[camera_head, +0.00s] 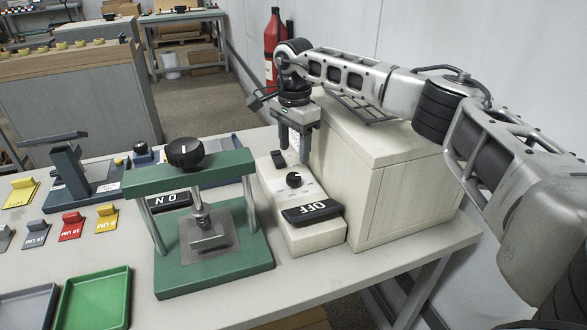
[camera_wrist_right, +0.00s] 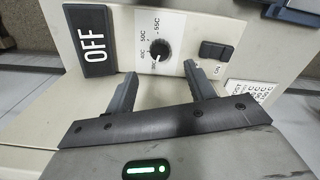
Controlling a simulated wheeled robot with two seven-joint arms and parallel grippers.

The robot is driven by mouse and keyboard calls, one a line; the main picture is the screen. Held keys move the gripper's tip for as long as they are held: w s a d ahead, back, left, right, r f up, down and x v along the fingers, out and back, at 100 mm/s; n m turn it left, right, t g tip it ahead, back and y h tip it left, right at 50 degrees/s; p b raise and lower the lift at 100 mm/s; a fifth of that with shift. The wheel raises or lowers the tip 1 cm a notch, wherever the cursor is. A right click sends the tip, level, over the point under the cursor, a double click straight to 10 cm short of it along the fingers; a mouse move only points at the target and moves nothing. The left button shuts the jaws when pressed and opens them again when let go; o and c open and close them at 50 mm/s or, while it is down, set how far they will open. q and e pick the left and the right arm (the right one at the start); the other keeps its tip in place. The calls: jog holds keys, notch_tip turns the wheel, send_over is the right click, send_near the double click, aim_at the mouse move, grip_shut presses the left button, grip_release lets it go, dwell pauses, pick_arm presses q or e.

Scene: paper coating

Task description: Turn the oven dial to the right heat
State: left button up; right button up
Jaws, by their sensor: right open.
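The oven dial (camera_head: 294,180) is a small black knob on the sloped cream control panel (camera_head: 268,190) of the oven. In the right wrist view the dial (camera_wrist_right: 160,51) sits among temperature marks, with 50C and 55C readable. A small white mark shows on its lower left side; its exact setting is hard to read. My right gripper (camera_head: 299,155) points down over the rear part of the panel, behind the dial in the head view. In the wrist view its two fingers (camera_wrist_right: 160,72) are apart and empty, with the dial beyond the gap between their tips. My left gripper is not in view.
A black OFF plate (camera_head: 311,211) and a black rocker switch (camera_head: 278,159) flank the dial. The cream oven box (camera_head: 375,175) stands close beside the panel. A green press (camera_head: 205,270) with a black knob stands left. A green tray (camera_head: 95,300) lies front left.

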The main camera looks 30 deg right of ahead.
aim_at(294, 175)
notch_tip(294, 175, down, 7)
jog(key=shift+f+p, duration=0.2)
jog(key=shift+p, duration=0.3)
jog(key=c, duration=1)
